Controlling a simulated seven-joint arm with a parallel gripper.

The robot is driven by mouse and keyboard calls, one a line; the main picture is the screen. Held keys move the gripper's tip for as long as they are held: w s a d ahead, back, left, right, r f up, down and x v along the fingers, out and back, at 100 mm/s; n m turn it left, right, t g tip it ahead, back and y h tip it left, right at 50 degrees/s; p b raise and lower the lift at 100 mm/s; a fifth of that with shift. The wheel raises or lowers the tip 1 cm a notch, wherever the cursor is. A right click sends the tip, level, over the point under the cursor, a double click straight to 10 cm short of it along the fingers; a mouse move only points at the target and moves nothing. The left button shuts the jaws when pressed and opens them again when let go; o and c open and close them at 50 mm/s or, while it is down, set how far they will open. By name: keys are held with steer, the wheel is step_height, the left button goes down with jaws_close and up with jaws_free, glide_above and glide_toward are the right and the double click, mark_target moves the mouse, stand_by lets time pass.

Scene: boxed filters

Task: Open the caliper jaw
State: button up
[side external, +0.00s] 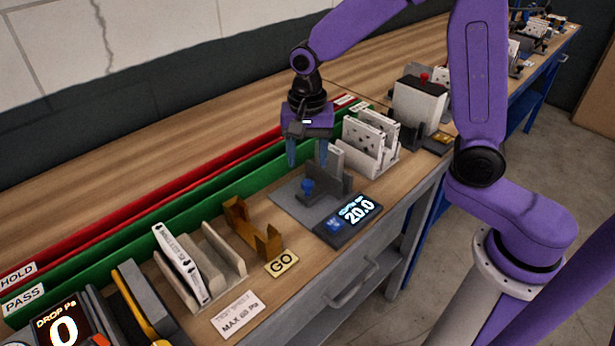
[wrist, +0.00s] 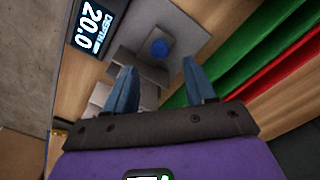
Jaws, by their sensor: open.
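The caliper (side external: 330,182) is a grey fixture with upright blocks on a flat grey plate, and it carries a small blue knob (side external: 307,186). In the wrist view the blue knob (wrist: 160,48) shows beyond the fingertips, between them. The caliper's dark display (side external: 348,218) reads 20.0 and also shows in the wrist view (wrist: 95,25). My gripper (side external: 307,160), with blue fingers, points down above the caliper. Its fingers (wrist: 160,68) are spread and empty, apart from the knob. The fingers hide part of the grey blocks.
A white rack with upright filters (side external: 370,145) stands close beside the gripper. Green (side external: 200,200) and red (side external: 180,183) bins run along the back. A brown cradle (side external: 252,228), a GO plate (side external: 282,263) and a filter rack (side external: 225,250) stand on the left. The bench's front edge is near the display.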

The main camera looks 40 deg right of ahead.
mark_target(308, 182)
step_height(308, 182, down, 7)
steer(key=shift+r, duration=0.2)
